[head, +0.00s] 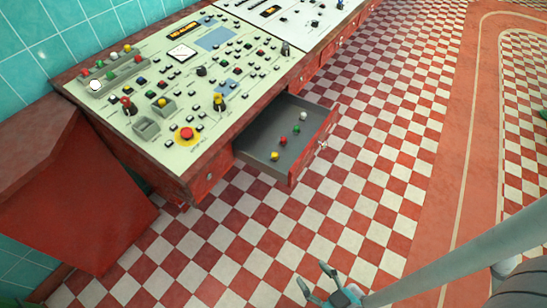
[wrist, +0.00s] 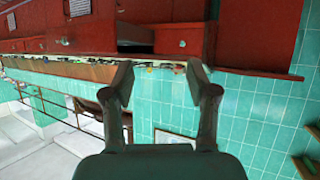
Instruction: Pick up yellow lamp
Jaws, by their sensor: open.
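A small yellow lamp (head: 274,156) lies in the open grey-lined drawer (head: 257,146), near its front left part. Red, green and white lamps lie in the same drawer. Another small yellow piece (head: 162,102) sits on the control panel. My gripper (head: 314,277) is at the bottom of the head view, over the checkered floor, well apart from the drawer. It is open and empty. In the wrist view its two fingers (wrist: 160,82) stand wide apart, and I cannot make out the yellow lamp in the drawer there.
The red console (head: 187,183) carries a cream panel with several knobs, switches, small trays and a big red button (head: 186,134). A sloped red cabinet (head: 75,190) stands at the left. The drawer juts out over the floor. The checkered floor (head: 360,190) to the right is clear.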

